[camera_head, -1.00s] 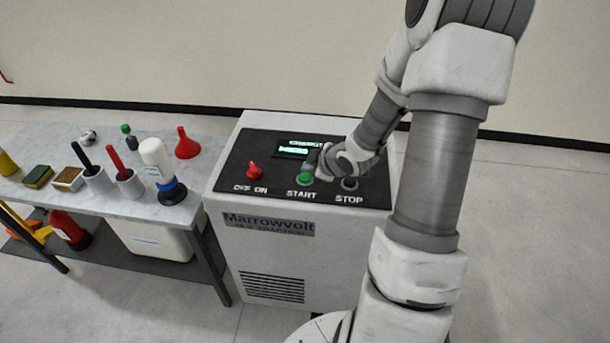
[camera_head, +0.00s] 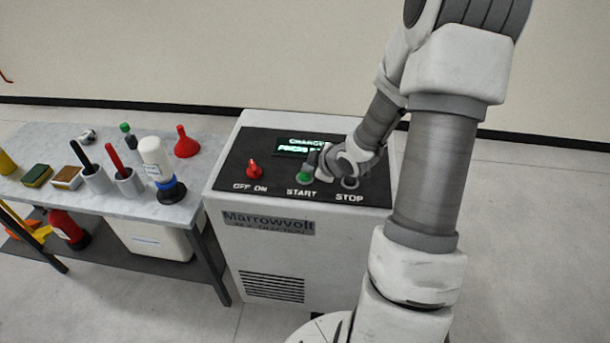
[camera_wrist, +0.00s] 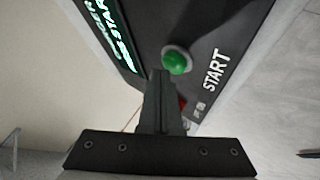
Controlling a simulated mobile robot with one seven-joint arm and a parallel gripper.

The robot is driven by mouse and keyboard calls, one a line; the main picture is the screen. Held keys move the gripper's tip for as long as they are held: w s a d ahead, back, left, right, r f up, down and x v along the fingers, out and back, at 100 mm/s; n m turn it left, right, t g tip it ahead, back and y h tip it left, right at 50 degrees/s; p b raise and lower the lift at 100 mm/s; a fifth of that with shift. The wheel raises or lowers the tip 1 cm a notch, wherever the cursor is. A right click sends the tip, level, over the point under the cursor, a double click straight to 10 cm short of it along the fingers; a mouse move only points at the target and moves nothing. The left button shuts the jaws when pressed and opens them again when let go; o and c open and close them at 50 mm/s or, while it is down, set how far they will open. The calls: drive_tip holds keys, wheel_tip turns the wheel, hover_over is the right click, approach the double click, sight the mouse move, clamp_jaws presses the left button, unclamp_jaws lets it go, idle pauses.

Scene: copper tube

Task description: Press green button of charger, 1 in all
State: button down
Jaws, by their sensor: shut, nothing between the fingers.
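The charger (camera_head: 270,222) is a white box with a black sloped top panel and a Marrowvolt label. Its green button (camera_head: 304,177) sits above the word START, and shows in the wrist view (camera_wrist: 177,62) as a round green dome in a pale ring. My gripper (camera_head: 318,170) is over the panel, just right of the green button. In the wrist view its shut, empty fingers (camera_wrist: 160,75) point at the button, with the tips close beside its edge. I cannot tell whether they touch it. The lit display (camera_head: 300,147) is partly hidden by my gripper.
A red switch (camera_head: 254,171) marked OFF ON is left of the button. A dark STOP button (camera_head: 350,183) is to the right, close under my wrist. A grey table (camera_head: 120,205) with bottles, cups and a red funnel (camera_head: 186,144) stands left of the charger.

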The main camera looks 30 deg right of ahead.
sight(309, 176)
drive_tip(key=shift+f+b, duration=0.45)
drive_tip(key=shift+f, duration=0.1)
idle(0.6)
idle(0.4)
drive_tip(key=shift+r+p, duration=0.9)
drive_tip(key=shift+r, duration=0.05)
wheel_tip(309, 176, up, 5)
drive_tip(key=p, duration=0.4)
drive_tip(key=shift+p, duration=0.35)
